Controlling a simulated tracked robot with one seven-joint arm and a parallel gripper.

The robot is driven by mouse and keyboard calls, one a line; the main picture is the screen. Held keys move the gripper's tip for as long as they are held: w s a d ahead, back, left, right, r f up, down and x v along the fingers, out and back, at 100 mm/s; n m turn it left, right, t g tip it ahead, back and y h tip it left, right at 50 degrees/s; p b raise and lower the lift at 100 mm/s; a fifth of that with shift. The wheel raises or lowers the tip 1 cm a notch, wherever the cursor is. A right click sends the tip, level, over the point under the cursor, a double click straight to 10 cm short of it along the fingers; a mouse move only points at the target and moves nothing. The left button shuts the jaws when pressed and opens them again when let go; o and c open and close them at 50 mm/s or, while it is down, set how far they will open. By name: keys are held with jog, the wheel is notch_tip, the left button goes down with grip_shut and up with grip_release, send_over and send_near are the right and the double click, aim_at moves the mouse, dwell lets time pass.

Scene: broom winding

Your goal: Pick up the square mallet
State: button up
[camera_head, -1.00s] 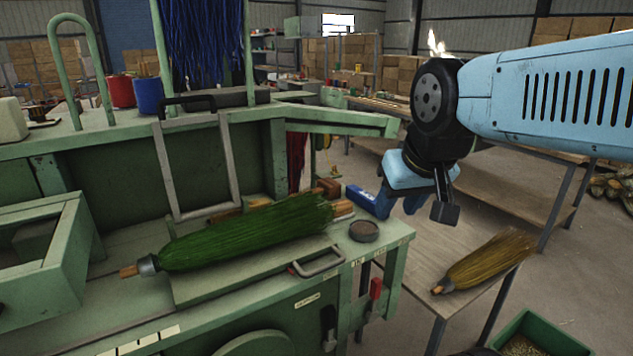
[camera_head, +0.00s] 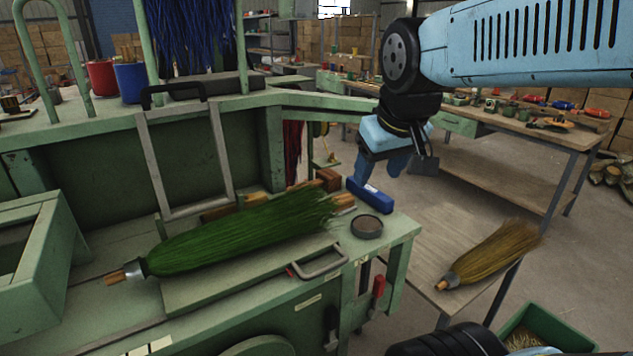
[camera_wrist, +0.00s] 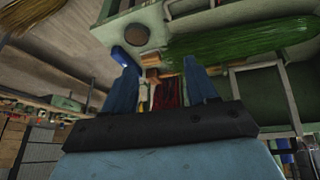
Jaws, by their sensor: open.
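A reddish-brown wooden block (camera_head: 328,179), which looks like the square mallet's head, sits at the back of the green bench, behind the tip of a green broom (camera_head: 240,232). Its handle is not clear, as the broom hides much there. In the wrist view, brown wooden pieces (camera_wrist: 152,74) show between the fingers, and I cannot tell which is the mallet. The fingers also show in the wrist view (camera_wrist: 161,66).
A round dark tin (camera_head: 367,226) sits at the bench's right corner. A metal frame (camera_head: 188,160) stands at the back of the bench. A tan broom (camera_head: 490,255) lies on a low table (camera_head: 425,262). Open air surrounds my gripper on the right.

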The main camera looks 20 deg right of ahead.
jog(key=w+r+n+g+h, duration=0.15)
jog(key=w+n, duration=0.45)
jog(key=w, duration=0.7)
jog(key=n+g+h, duration=0.2)
jog(key=n+h, duration=0.1)
jog(key=n, duration=1.1)
send_over(314, 181)
jog(key=s+a, duration=0.1)
jog(key=a, duration=0.4)
notch_tip(314, 181, down, 17)
jog(key=shift+y, duration=0.25)
jog(key=x, duration=0.7)
jog(key=shift+s+f, duration=0.2)
jog(key=shift+f, duration=0.05)
jog(key=shift+s+d+x, duration=0.15)
jog(key=shift+x, duration=1.2)
jog(key=shift+s+d+x, duration=0.1)
jog(key=shift+x, duration=1.3)
jog(key=shift+r, duration=0.1)
grip_shut()
